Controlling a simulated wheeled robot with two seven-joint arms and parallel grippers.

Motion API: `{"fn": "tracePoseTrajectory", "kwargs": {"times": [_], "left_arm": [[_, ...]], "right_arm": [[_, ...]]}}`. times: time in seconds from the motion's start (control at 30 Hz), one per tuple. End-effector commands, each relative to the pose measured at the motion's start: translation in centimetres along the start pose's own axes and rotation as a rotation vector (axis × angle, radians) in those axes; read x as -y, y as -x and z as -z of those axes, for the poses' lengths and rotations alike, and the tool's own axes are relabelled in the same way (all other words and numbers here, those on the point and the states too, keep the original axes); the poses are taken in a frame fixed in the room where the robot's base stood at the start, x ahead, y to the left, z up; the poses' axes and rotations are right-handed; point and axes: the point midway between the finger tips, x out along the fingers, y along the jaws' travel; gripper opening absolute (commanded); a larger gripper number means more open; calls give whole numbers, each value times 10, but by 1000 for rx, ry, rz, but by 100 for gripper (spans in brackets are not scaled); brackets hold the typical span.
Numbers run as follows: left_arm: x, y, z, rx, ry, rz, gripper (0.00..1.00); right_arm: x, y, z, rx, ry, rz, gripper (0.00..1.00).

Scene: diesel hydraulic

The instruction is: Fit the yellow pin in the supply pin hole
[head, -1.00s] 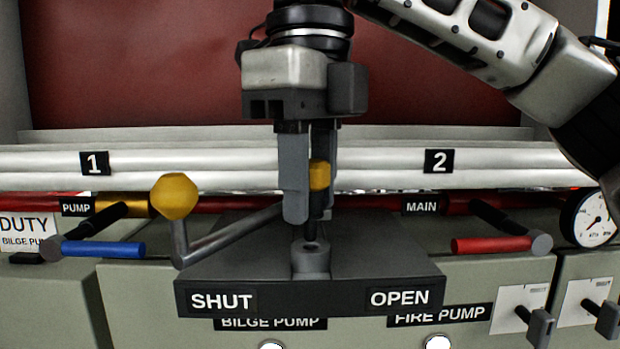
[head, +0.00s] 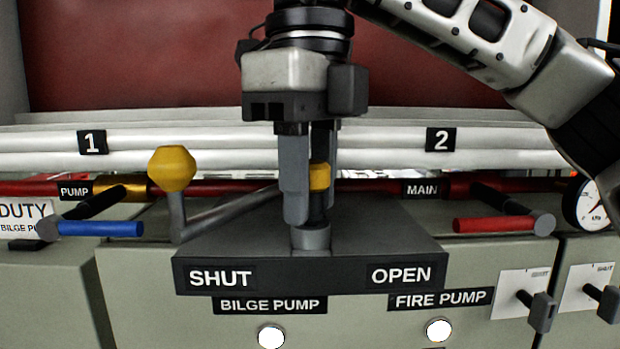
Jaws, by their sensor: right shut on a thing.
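My right gripper (head: 310,205) points straight down over the dark block marked SHUT and OPEN. It is shut on the yellow pin (head: 319,176), whose yellow band shows between the fingers with a dark shaft below. The pin is upright. Its lower end meets the top of a grey round socket (head: 311,240) on the block (head: 380,240), and the hole is hidden. How deep the pin sits in the socket I cannot tell. A bent lever with a yellow knob (head: 172,168) stands at the block's SHUT side. My left gripper is not in view.
A blue handle (head: 100,228) is at left and a red handle (head: 495,224) at right. White pipes (head: 270,150) run behind. A gauge (head: 592,205) and two small switches (head: 540,308) are at far right.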

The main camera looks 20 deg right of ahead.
Motion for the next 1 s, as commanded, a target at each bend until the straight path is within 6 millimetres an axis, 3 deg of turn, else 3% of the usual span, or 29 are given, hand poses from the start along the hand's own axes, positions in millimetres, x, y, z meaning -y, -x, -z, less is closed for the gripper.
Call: {"fn": "tracePoseTrajectory", "kwargs": {"times": [0.3, 0.33, 0.4, 1.0], "left_arm": [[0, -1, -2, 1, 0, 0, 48], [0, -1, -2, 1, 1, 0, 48], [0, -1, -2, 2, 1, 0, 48], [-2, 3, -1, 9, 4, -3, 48]], "right_arm": [[0, -2, 0, 1, -1, 0, 8], [0, -2, 0, 1, -1, 0, 35], [0, -2, 0, 1, -1, 0, 54], [0, 3, 0, 2, -1, 1, 55]]}}
